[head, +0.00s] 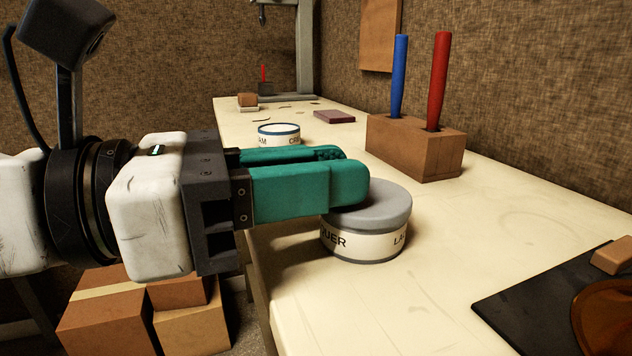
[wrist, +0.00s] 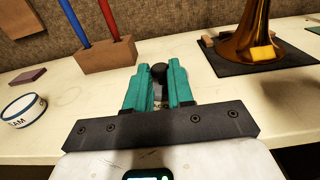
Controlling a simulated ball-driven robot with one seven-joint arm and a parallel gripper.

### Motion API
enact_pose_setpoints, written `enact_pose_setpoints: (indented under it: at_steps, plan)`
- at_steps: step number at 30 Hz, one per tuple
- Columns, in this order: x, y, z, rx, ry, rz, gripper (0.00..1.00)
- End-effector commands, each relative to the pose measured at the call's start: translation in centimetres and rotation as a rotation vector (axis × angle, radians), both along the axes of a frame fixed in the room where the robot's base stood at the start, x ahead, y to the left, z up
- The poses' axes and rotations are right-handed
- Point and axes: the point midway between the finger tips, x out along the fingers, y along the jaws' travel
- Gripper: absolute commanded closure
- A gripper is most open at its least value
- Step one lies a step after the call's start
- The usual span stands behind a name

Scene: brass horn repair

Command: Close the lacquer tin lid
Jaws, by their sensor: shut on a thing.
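The lacquer tin (head: 365,243) is a round tin with a cream label lettered in black, standing upright near the table's front edge. Its grey lid (head: 388,206) sits on top and looks level, with no clear gap at the rim on the visible side. My gripper (head: 346,170) reaches over the lid from the left with its teal fingers. In the wrist view, the fingers are shut on a dark knob (wrist: 158,70) on the lid. The fingers hide the knob and the lid's far left part in the head view.
A cream tin (head: 279,134) stands behind my fingers. A wooden block (head: 415,150) holds a blue and a red tool at the back. A dark mat (head: 530,300) with a brass horn bell (wrist: 255,35) lies to the right. Table between is clear.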

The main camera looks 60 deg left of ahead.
Motion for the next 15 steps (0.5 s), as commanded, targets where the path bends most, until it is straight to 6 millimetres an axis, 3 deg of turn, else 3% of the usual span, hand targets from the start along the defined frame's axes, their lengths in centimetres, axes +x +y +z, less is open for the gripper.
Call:
enact_pose_setpoints:
  at_steps: [9,10,15]
  plan:
    - [0.03,0.05,-0.02,-0.002,-0.003,0.0,1.0]
    - [0.04,0.05,-0.02,-0.002,-0.003,0.0,0.76]
    - [0.04,0.03,-0.02,-0.002,-0.002,0.0,0.6]
